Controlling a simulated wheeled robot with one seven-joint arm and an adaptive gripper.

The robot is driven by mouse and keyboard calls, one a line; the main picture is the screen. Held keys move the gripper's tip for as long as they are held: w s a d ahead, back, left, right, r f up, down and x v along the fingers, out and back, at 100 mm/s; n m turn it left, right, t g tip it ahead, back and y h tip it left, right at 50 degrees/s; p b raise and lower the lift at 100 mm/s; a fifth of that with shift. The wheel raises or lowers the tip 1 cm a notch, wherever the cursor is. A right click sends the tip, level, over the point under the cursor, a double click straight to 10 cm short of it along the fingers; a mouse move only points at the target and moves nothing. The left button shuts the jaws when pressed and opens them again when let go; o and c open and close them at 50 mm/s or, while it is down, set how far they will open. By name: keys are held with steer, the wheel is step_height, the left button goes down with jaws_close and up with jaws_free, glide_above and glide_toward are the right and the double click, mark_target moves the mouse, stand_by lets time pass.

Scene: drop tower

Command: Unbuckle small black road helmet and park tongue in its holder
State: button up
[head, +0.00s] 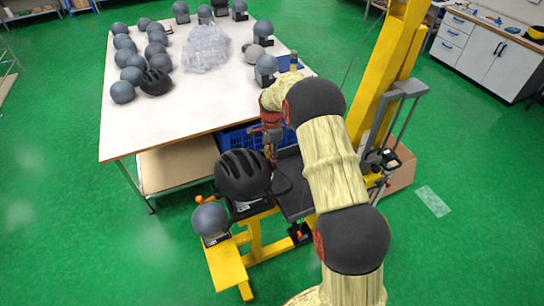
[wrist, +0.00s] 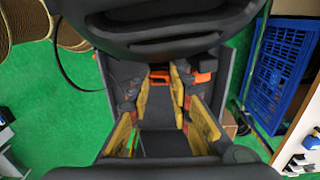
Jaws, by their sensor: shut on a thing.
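The small black road helmet (head: 243,174) with long vents sits upright on the yellow stand (head: 228,266) in the head view. In the wrist view, my gripper's yellow-faced fingers (wrist: 161,80) close in below the helmet on a small buckle part, which is too dark to tell as tongue or housing. An orange piece (wrist: 203,77) shows just right of the fingertips. The tongue holder cannot be made out.
A grey ball-shaped headform (head: 211,220) stands left of the helmet. The white table (head: 190,110) behind carries several grey headforms, another black helmet (head: 155,82) and clear plastic wrap (head: 206,47). A blue crate (wrist: 285,62) is at right. The yellow tower (head: 392,60) rises right of my arm.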

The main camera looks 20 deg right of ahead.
steer(key=shift+s+f, duration=0.1)
stand_by(0.3)
steer(key=o, duration=0.9)
steer(key=shift+a, duration=0.1)
steer(key=shift+o, duration=0.2)
steer(key=d+r+p, duration=0.3)
steer(key=r+p, duration=0.1)
steer(key=r, duration=0.6)
steer(key=shift+w+p, duration=0.2)
steer(key=shift+p, duration=0.2)
stand_by(0.7)
stand_by(0.5)
